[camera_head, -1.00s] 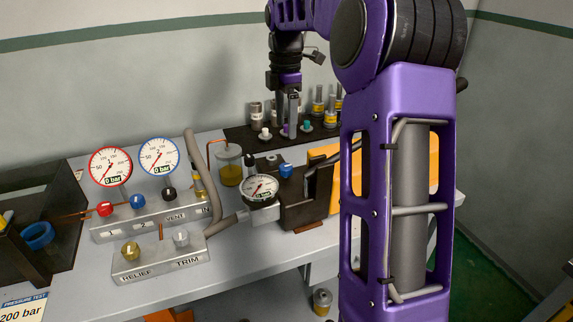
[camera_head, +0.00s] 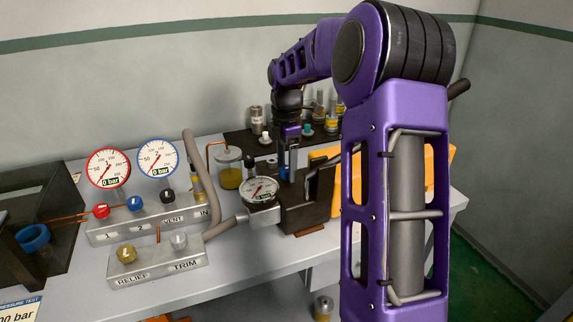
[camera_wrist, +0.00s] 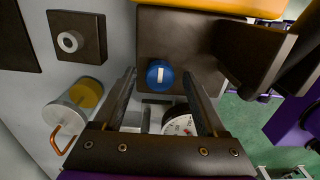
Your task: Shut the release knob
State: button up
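The blue knob with a white bar mark (camera_wrist: 160,74), which looks like the release knob, sits on the dark pump block (camera_head: 305,213). In the wrist view it lies between the two fingertips of my gripper (camera_wrist: 160,78), with a gap on each side. My gripper (camera_head: 289,168) points down at the knob in the head view and hides part of it. The fingers are apart and hold nothing. Whether the fingertips are down to the knob's height is hard to tell. A round gauge (camera_head: 260,189) on the pump's left reads 0 bar.
A manifold (camera_head: 150,220) with red, blue and black knobs and two gauges stands left. The relief and trim block (camera_head: 160,262) is in front of it. A jar (camera_head: 229,172) and a dark rack of fittings (camera_head: 250,136) stand behind. The pump's lever is close right.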

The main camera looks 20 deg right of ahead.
grip_shut()
jog(key=shift+r+m+p, duration=0.15)
jog(key=shift+m+p, duration=0.15)
jog(key=shift+p, duration=0.05)
jog(key=m+p, duration=0.1)
jog(key=m, duration=0.1)
jog(key=shift+m+p, duration=0.4)
jog(key=m+p, duration=0.2)
jog(key=m, duration=0.3)
jog(key=m+p, duration=0.1)
jog(key=m, duration=0.4)
jog(key=shift+p, duration=0.3)
jog(key=m, duration=0.4)
jog(key=shift+p, duration=0.4)
jog(key=shift+m, duration=0.4)
